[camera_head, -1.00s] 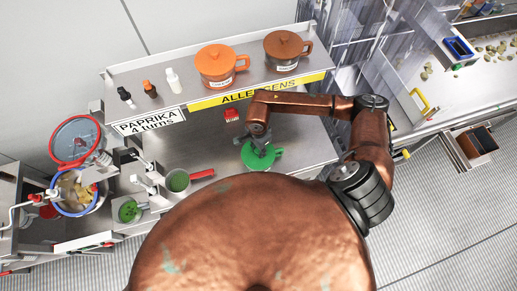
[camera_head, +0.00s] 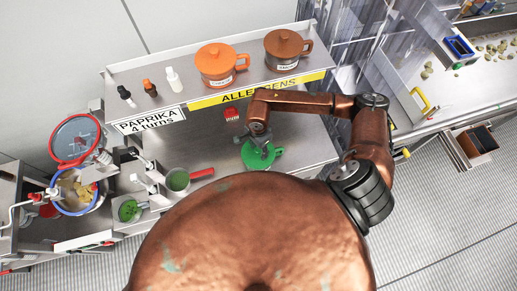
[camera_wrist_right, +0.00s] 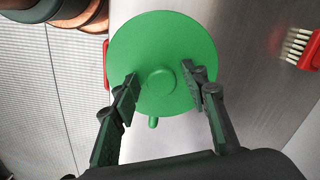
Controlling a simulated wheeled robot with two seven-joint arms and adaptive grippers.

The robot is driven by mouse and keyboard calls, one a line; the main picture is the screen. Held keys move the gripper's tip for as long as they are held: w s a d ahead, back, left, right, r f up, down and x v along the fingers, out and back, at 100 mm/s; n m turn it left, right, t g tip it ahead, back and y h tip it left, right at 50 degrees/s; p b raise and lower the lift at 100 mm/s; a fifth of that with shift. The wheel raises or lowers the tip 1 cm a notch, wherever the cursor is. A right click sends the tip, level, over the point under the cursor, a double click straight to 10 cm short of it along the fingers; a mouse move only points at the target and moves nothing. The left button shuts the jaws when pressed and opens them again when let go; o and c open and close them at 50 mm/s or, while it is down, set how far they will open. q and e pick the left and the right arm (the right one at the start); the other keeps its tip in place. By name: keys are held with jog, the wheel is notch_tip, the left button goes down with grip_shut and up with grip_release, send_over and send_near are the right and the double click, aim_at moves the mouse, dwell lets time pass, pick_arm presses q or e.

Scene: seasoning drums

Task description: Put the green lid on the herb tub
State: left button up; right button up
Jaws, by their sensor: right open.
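The green lid (camera_head: 251,157) is a round disc with a raised centre knob, lying level at the right part of the counter. It fills the middle of the right wrist view (camera_wrist_right: 160,36). It appears to sit on the green herb tub, whose handle (camera_head: 279,152) sticks out at the right; a green stub (camera_wrist_right: 153,123) shows below the lid in the wrist view. The lid hides most of the tub, so its fit at the rim cannot be seen. My right gripper (camera_wrist_right: 162,76) is open, its fingers apart on either side of the knob. My left gripper is not in view.
A red-handled brush (camera_head: 232,114) lies behind the lid. Orange (camera_head: 216,64) and brown (camera_head: 284,46) lidded tubs stand with small bottles on the raised shelf. The counter between is clear.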

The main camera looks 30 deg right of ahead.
notch_tip(320, 180, up, 12)
jog(key=b, duration=0.3)
jog(key=shift+w+f, duration=0.1)
dwell(0.4)
